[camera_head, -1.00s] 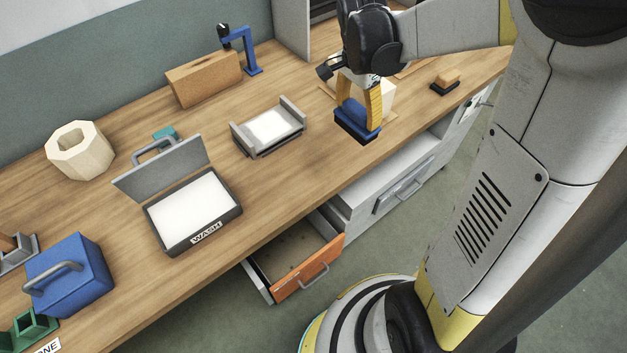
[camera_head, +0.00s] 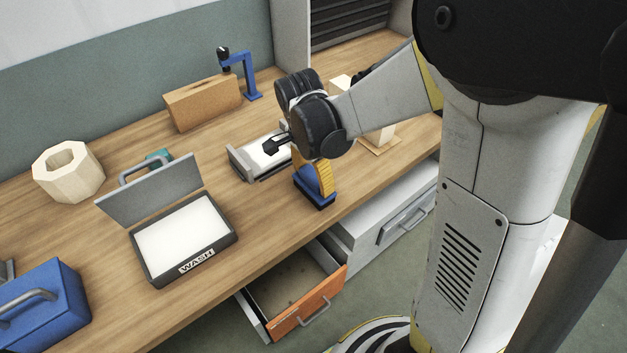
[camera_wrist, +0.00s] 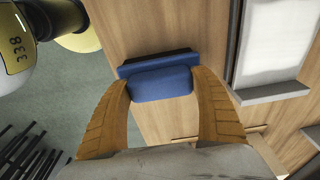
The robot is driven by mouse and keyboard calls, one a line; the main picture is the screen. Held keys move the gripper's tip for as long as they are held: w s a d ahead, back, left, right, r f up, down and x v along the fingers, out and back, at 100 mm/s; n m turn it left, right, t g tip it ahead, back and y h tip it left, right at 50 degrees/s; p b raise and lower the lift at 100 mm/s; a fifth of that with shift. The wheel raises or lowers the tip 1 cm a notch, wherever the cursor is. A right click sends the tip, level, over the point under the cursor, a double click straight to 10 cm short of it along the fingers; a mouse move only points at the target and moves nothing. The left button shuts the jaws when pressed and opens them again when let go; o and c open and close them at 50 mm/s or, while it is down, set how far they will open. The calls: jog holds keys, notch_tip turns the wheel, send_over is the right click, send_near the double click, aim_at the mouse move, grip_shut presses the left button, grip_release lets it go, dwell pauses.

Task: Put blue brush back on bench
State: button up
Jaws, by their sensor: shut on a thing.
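The blue brush (camera_head: 315,187) has a blue body and a darker base. In the head view it is at the bench's front edge, above the open orange-fronted drawer. My gripper (camera_head: 312,178) is shut on it with its yellow fingers. In the wrist view the brush (camera_wrist: 160,84) sits between both fingers of my gripper (camera_wrist: 162,80), its long base beyond the fingertips. The wooden bench (camera_head: 120,318) spreads behind and to the left. I cannot tell whether the brush touches the bench top.
A grey holder with a white pad (camera_head: 243,165) stands just behind the brush. An open WASH case (camera_head: 185,262) is to the left. The orange drawer (camera_head: 308,316) sticks out below. Bare bench lies between case and holder.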

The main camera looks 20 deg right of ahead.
jog(key=shift+f, duration=0.2)
jog(key=o, duration=1.4)
jog(key=shift+r, duration=0.1)
jog(key=shift+r, duration=0.1)
